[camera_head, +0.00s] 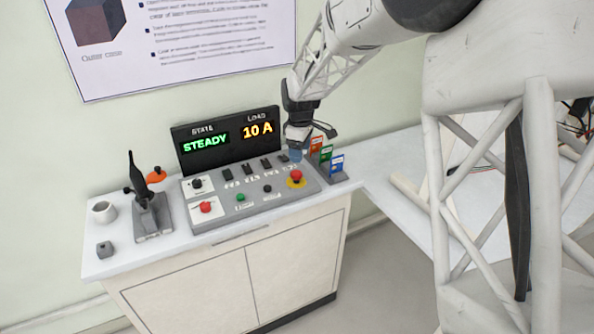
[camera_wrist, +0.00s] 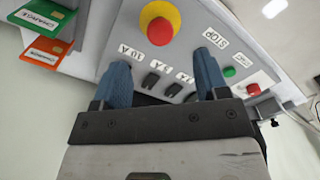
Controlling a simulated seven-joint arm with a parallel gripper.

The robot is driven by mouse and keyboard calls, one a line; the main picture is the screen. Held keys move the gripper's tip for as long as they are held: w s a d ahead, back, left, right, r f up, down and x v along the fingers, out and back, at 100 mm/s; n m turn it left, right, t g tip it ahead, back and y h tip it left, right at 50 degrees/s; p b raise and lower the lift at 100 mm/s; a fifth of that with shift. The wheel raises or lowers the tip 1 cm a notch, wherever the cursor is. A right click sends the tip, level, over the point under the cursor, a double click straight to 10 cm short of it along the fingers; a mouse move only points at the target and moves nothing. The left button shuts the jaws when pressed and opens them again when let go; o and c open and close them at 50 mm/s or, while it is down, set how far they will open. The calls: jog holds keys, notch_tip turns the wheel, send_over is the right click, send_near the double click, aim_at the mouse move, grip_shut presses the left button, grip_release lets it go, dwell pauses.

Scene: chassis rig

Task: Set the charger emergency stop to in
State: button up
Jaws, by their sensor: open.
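A red mushroom button on a yellow base (camera_head: 296,177), which looks like the emergency stop, sits at the right end of the grey sloped control panel (camera_head: 262,209). In the wrist view the red button (camera_wrist: 160,30) is at the top centre, beyond my fingertips. Whether it is pressed in or out I cannot tell. My gripper (camera_head: 297,155) is over the panel's back right part, behind the button. In the wrist view my gripper (camera_wrist: 163,72) is open, its two blue fingers apart with nothing between them, pointing towards the black switches.
A display (camera_head: 228,139) reads STEADY and 10 A. Another red button (camera_head: 205,208) and a green button (camera_head: 241,197) are on the panel. Coloured cards (camera_head: 326,153) stand right of it. A lever unit (camera_head: 151,211) and mug (camera_head: 103,212) are at left.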

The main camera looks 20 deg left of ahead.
aim_at(296, 172)
jog(key=shift+w+a+f, duration=0.15)
jog(key=shift+a+f, duration=0.3)
jog(key=shift+a, duration=0.2)
jog(key=shift+f, duration=3.9)
jog(key=shift+c, duration=0.4)
